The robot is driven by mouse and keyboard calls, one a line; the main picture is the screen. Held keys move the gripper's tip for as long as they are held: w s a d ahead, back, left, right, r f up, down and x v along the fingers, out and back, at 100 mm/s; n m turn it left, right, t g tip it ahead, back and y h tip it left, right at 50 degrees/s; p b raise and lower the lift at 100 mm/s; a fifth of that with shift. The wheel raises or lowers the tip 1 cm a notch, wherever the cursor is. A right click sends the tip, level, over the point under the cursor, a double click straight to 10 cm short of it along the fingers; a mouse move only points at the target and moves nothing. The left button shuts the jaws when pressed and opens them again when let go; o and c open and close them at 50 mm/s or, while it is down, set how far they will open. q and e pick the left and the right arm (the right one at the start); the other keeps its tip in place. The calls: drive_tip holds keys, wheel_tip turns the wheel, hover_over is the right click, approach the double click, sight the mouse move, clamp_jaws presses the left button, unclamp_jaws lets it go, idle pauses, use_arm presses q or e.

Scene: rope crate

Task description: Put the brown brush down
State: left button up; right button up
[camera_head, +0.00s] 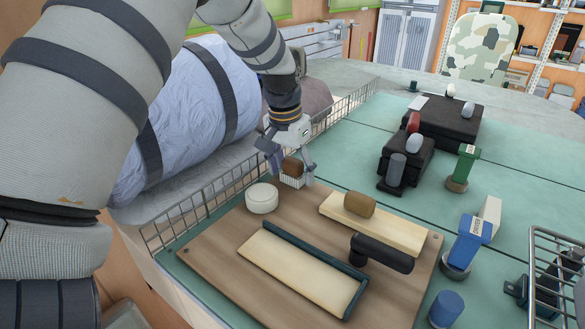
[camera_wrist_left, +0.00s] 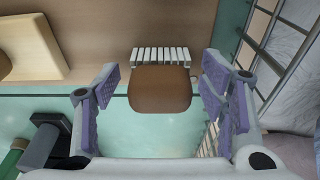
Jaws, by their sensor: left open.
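The brown brush shows in the head view as a small brown block (camera_head: 291,165) above a white ribbed part (camera_head: 292,181). It stands near the far edge of the wooden board (camera_head: 207,262). In the left wrist view, the brush's brown top (camera_wrist_left: 160,90) lies between the fingers, with the white ribs (camera_wrist_left: 160,54) beyond it. My left gripper (camera_head: 290,172) is open around the brush; the wrist view shows a clear gap on both sides. The brush's exact contact with the surface is hidden. My right gripper is in neither view.
A round white tin (camera_head: 262,198) sits left of the brush. A cream block with a brown knob (camera_head: 360,204), a black-handled tool (camera_head: 382,251) and a cream tray (camera_head: 290,268) lie on the board. A wire rail (camera_head: 200,207) runs behind.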

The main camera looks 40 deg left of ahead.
use_arm(q)
wheel_tip(320, 180, up, 12)
drive_tip(key=s+p, duration=0.1)
drive_tip(key=s, duration=0.1)
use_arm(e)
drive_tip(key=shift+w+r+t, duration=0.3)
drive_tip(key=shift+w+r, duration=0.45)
use_arm(q)
drive_tip(key=shift+d, duration=0.15)
